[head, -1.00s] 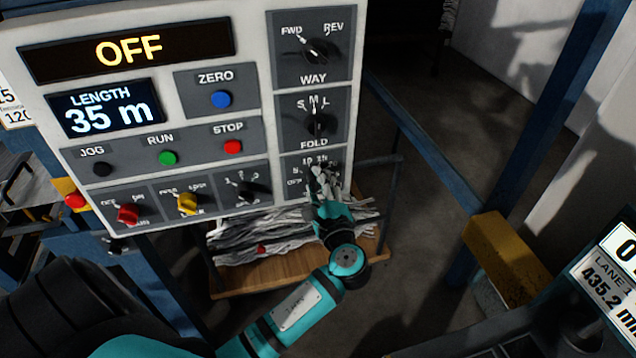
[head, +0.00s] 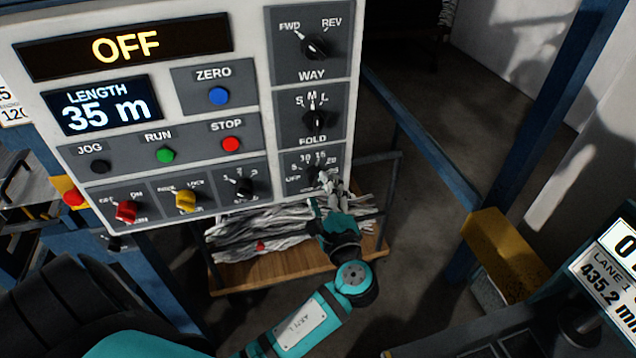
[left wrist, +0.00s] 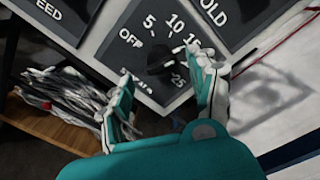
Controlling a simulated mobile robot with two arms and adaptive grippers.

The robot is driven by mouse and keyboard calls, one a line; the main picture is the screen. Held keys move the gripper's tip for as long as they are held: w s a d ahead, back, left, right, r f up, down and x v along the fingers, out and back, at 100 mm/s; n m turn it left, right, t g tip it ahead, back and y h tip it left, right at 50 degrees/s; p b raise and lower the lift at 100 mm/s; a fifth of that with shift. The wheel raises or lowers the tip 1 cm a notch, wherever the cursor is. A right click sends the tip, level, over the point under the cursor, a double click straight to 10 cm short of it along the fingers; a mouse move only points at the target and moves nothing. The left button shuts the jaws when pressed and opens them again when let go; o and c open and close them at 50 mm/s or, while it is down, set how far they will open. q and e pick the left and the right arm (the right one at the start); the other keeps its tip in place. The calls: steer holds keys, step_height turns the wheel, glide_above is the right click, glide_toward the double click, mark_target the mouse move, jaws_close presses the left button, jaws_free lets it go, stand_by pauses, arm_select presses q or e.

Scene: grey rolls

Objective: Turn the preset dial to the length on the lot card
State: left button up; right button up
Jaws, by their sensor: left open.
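The preset dial (left wrist: 163,60) is a black knob on a grey plate, marked OFF, 5, 10, 15 and 25 where I can read it. Its pointer direction is unclear. In the head view the dial (head: 312,168) is at the panel's lower right, partly behind my left gripper (head: 327,180). In the left wrist view my left gripper (left wrist: 160,66) is open, with a finger on either side of the dial's near part; contact is unclear. The length screen (head: 104,106) reads 35 m. A white card (head: 14,113) at the left edge is cut off. My right gripper is not in view.
The FOLD knob (head: 313,118) is just above the dial. A blue post and yellow block (head: 505,255) stand to the right.

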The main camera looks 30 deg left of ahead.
arm_select(q)
steer(key=v, duration=0.8)
step_height(320, 180, down, 26)
steer(key=d+m+g+h+b, duration=0.2)
steer(key=d+h+b, duration=0.15)
steer(key=h, duration=0.25)
steer(key=s+f+n+g+h+b, duration=0.1)
steer(key=s+f+h+b, duration=0.15)
steer(key=f, duration=0.65)
steer(key=s+f+n+g+h+b, duration=0.15)
steer(key=s+f, duration=0.25)
steer(key=f, duration=0.5)
steer(key=s+a+f+n+g+h+b, duration=0.1)
steer(key=s+f+n+g+b, duration=0.2)
steer(key=s+f, duration=1)
steer(key=s+a+f+n+g+h+b, duration=0.2)
steer(key=s+f+n, duration=0.6)
steer(key=s+f, duration=0.5)
steer(key=s+g+b, duration=0.1)
steer(key=s, duration=0.3)
steer(key=shift+a+h+b, duration=0.3)
steer(key=shift+b, duration=0.05)
